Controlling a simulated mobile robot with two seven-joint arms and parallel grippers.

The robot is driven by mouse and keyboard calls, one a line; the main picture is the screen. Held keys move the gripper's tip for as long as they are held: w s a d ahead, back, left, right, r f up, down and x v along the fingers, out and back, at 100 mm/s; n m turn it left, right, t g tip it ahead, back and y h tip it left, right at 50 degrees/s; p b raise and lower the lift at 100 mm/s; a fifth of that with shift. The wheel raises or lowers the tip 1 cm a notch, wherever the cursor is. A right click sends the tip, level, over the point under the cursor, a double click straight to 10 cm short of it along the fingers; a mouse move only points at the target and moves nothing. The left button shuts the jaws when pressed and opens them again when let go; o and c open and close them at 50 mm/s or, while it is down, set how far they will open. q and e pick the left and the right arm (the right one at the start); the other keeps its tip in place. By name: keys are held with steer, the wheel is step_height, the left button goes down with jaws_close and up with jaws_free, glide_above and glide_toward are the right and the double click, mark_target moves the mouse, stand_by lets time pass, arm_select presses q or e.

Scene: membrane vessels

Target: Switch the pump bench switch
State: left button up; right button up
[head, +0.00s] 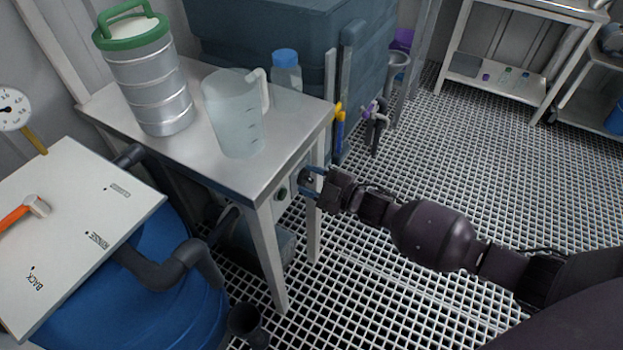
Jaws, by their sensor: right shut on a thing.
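The pump bench (225,160) is a steel-topped table at the left centre. Next to the button is a small dark switch knob (308,180). My right gripper (309,181) reaches in from the right, level with the box front. Its two bluish fingers are on either side of the knob, shut on it. The fingers and the table leg hide part of the switch, so its position cannot be read. My left gripper is not in view.
A green-lidded metal canister (150,85), a clear jug (233,115) and a blue-capped bottle (286,72) stand on the bench. A white valve panel (70,225) with an orange handle (18,214) is at left. The grating floor (400,310) is open at right.

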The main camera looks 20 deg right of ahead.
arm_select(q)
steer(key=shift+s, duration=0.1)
arm_select(e)
steer(key=shift+f, duration=0.1)
steer(key=o, duration=0.8)
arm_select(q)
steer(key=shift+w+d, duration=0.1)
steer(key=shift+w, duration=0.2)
arm_select(e)
steer(key=shift+o, duration=0.6)
steer(key=shift+d, duration=0.1)
steer(key=shift+s+d, duration=0.15)
steer(key=shift+s, duration=0.1)
arm_select(q)
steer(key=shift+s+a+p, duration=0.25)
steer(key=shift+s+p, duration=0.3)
steer(key=shift+p, duration=0.35)
arm_select(e)
steer(key=v, duration=1)
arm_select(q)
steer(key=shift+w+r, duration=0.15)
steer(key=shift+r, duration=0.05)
arm_select(e)
steer(key=shift+s, duration=0.1)
